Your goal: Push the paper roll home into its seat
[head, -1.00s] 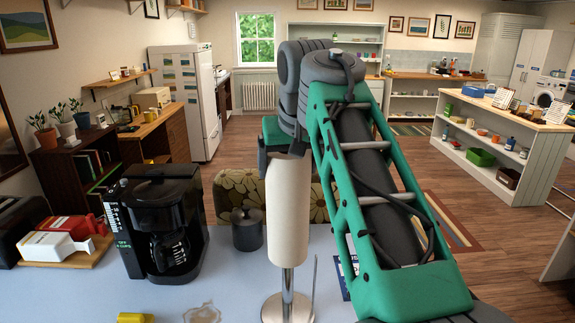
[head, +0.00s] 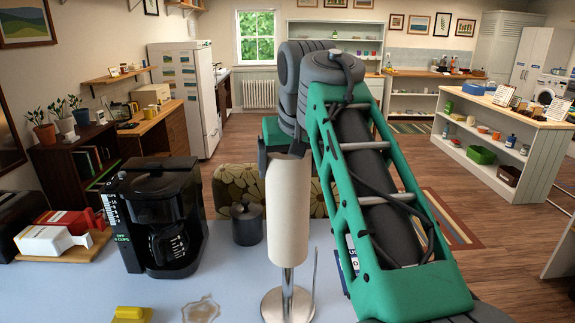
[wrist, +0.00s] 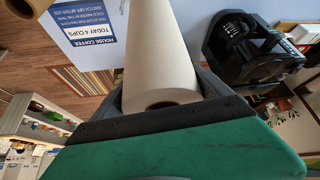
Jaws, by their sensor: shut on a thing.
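The paper roll (head: 288,212) is a tall cream cylinder, upright in the head view. My gripper (head: 284,155) is shut on its top end. In the wrist view, the paper roll (wrist: 165,62) lies between the fingers of my gripper (wrist: 168,98), with its round end and hollow core showing. Below the roll is a chrome stand (head: 275,306) with a round base. The stand's post shows between the roll's lower end and the base, so the roll is around the post but apart from the base. A thin side rod rises beside the roll, to its right.
A yellow thing (head: 131,315) and a stain (head: 201,309) are at front left. A printed card (wrist: 88,28) lies near the stand.

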